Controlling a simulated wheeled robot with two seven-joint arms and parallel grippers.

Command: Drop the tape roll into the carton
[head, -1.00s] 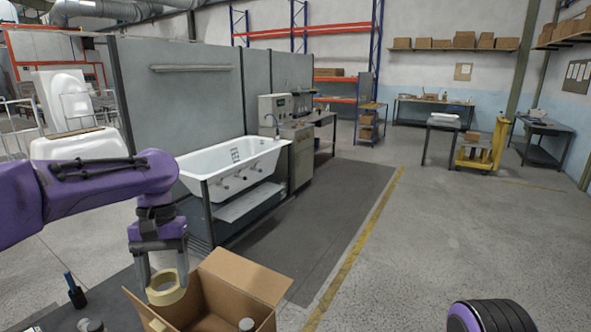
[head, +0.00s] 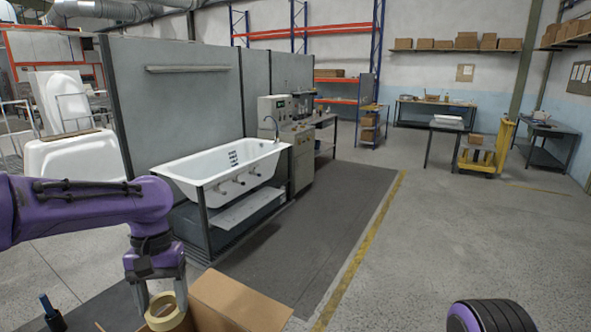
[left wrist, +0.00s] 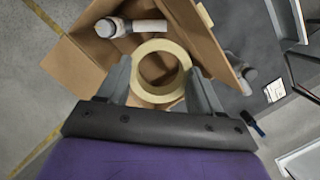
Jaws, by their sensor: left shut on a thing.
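The cream tape roll (head: 168,318) is held in my left gripper (head: 163,300), whose fingers are shut on it. The brown open carton (head: 240,300) is at the bottom of the head view, just right of the roll and cut off by the frame edge. In the left wrist view the tape roll (left wrist: 184,72) sits between the two fingertips (left wrist: 160,82), over the carton (left wrist: 75,62). A grey-and-white bottle-like item (left wrist: 130,27) shows inside the carton beyond the roll. The carton floor is partly hidden by the roll. My right gripper is out of view.
Another grey item (left wrist: 240,66) lies beside the carton in the left wrist view. A white bathtub (head: 225,165) on a stand is farther ahead. Open floor lies to the right.

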